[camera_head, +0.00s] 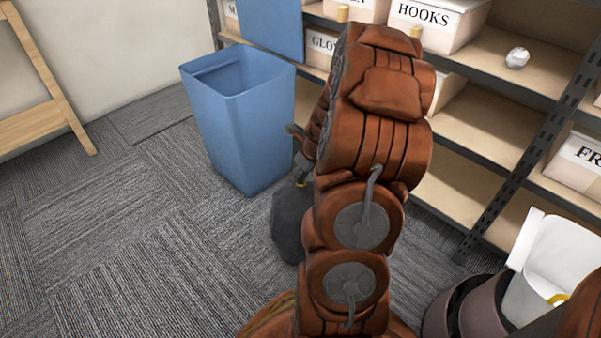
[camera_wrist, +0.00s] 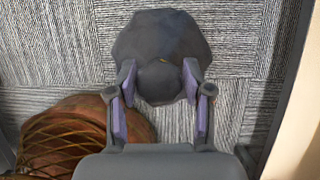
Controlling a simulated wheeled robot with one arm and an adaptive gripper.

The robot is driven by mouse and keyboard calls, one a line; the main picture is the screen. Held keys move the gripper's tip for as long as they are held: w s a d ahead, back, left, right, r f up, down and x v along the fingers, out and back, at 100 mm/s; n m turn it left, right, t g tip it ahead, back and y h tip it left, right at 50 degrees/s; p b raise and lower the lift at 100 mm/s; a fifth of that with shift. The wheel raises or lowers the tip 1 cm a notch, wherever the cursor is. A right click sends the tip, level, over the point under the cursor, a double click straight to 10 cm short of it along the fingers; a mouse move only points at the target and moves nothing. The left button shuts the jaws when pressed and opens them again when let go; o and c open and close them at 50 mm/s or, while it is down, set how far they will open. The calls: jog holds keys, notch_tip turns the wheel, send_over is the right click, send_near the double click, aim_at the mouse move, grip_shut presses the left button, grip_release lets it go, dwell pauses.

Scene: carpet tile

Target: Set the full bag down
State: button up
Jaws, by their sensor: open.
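The full bag is a dark grey, lumpy sack (camera_wrist: 165,35) in the wrist view, on the carpet just beyond my gripper. In the head view the bag (camera_head: 289,222) shows beside the blue bin, partly hidden behind my arm. My gripper (camera_wrist: 158,85) is open, its two purple-padded fingers spread on either side of the bag's narrower near end. Whether the pads touch it I cannot tell. In the head view my gripper (camera_head: 298,170) is mostly hidden by my arm.
Shelving (camera_head: 480,125) with labelled boxes (camera_head: 437,20) runs along the back right. A white container (camera_head: 555,262) is at the lower right. Open carpet (camera_head: 120,240) lies to the left, near a wooden frame (camera_head: 45,70).

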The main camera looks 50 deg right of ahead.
jog(key=p+v, duration=0.4)
jog(key=v, duration=0.8)
jog(key=s+a+r+n+g+y, duration=0.1)
jog(key=s+a+r+n+g, duration=0.1)
jog(key=a+n, duration=0.85)
jog(key=s+a+r+n+g+y, duration=0.1)
jog(key=a+r+n+y, duration=0.15)
jog(key=a+n, duration=0.75)
jog(key=s+a+r+n+g+h, duration=0.1)
jog(key=s+a+n+g, duration=0.1)
jog(key=s+a+n, duration=0.4)
jog(key=s+a+r+n+g+h, duration=0.2)
jog(key=s+a+n, duration=0.4)
jog(key=s+n, duration=0.4)
jog(key=shift+s+r+g, duration=0.35)
jog(key=shift+s+g, duration=0.25)
jog(key=shift+s, duration=0.2)
jog(key=shift+a+h, duration=0.1)
jog(key=shift+h, duration=0.15)
